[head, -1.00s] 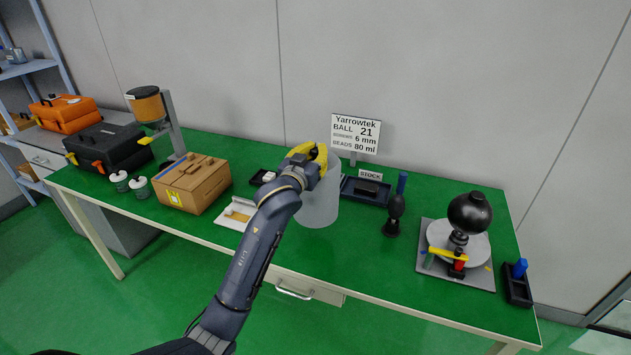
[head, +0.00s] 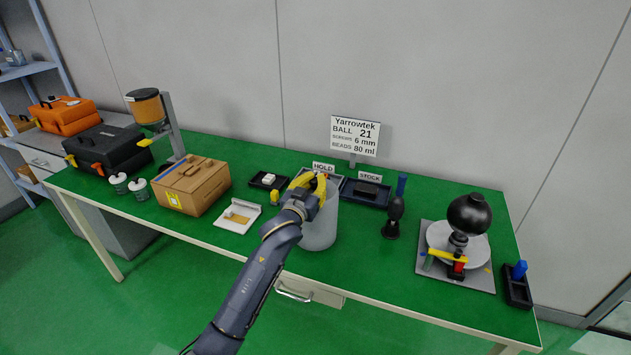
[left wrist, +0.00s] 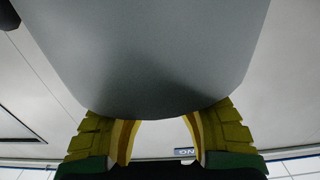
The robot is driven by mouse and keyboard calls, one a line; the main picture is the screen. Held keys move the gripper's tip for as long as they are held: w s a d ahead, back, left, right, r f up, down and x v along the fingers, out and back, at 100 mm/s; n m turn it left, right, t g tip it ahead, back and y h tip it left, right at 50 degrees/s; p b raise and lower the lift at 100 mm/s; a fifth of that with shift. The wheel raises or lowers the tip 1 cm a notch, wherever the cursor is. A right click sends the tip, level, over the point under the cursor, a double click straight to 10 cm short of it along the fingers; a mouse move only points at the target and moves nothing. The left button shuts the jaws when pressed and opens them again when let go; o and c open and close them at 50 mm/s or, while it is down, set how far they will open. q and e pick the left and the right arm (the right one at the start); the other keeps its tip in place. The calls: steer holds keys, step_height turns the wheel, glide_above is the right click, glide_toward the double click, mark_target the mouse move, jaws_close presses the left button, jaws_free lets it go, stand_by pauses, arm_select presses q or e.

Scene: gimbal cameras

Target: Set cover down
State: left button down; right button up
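The cover is a translucent grey cylinder (head: 319,233), upright near the middle of the bench, towards its front edge. My left gripper (head: 316,183), with yellow fingers, is at its top and appears shut on it. In the left wrist view the cover (left wrist: 160,60) fills the upper middle, with yellow fingers (left wrist: 160,135) on both sides of its near end. The fingertips are hidden behind it. I cannot tell whether the cover's lower rim touches the green bench top (head: 250,242). My right gripper is not in view.
Behind the cover are a HOLD sign (head: 323,167) and a STOCK tray (head: 352,198). A black bulb-shaped tool (head: 393,222) stands to its right, and a white tray (head: 237,216) lies to its left. A black ball on a stand (head: 469,213) is further right.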

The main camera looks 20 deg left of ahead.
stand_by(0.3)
arm_select(q)
steer(key=c, duration=1.6)
jaws_free()
steer(key=shift+o, duration=0.2)
steer(key=shift+s, duration=0.2)
steer(key=s+a, duration=0.1)
steer(key=s, duration=1)
steer(key=shift+s, duration=0.3)
